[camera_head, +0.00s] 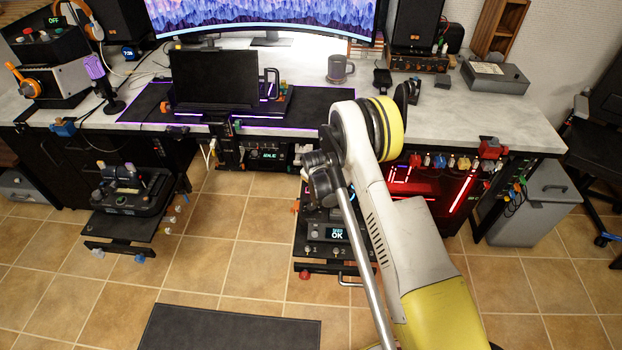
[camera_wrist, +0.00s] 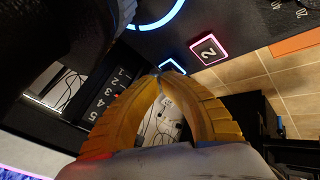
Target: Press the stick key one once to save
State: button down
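In the wrist view, a square key with a lit pink-red border and a "2" (camera_wrist: 208,50) is on a dark panel. Beside it, a blue-lit square key (camera_wrist: 173,66) is partly hidden by my fingertips, so its number cannot be read. My gripper (camera_wrist: 158,75) has its two yellow fingers meeting at the tips, with nothing seen held. The tips overlap the near edge of the blue-lit key; I cannot tell whether they touch it. In the head view my arm reaches toward the desk, and my gripper cannot be made out there.
A blue-lit ring (camera_wrist: 160,12) and a strip of numbers (camera_wrist: 106,96) flank the fingers. A control unit (camera_head: 125,190) is at left; a unit showing "OK" (camera_head: 337,233) is beside my arm.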

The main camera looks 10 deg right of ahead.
jog(key=shift+r, duration=0.65)
jog(key=shift+r+p, duration=1.15)
jog(key=shift+r, duration=1.35)
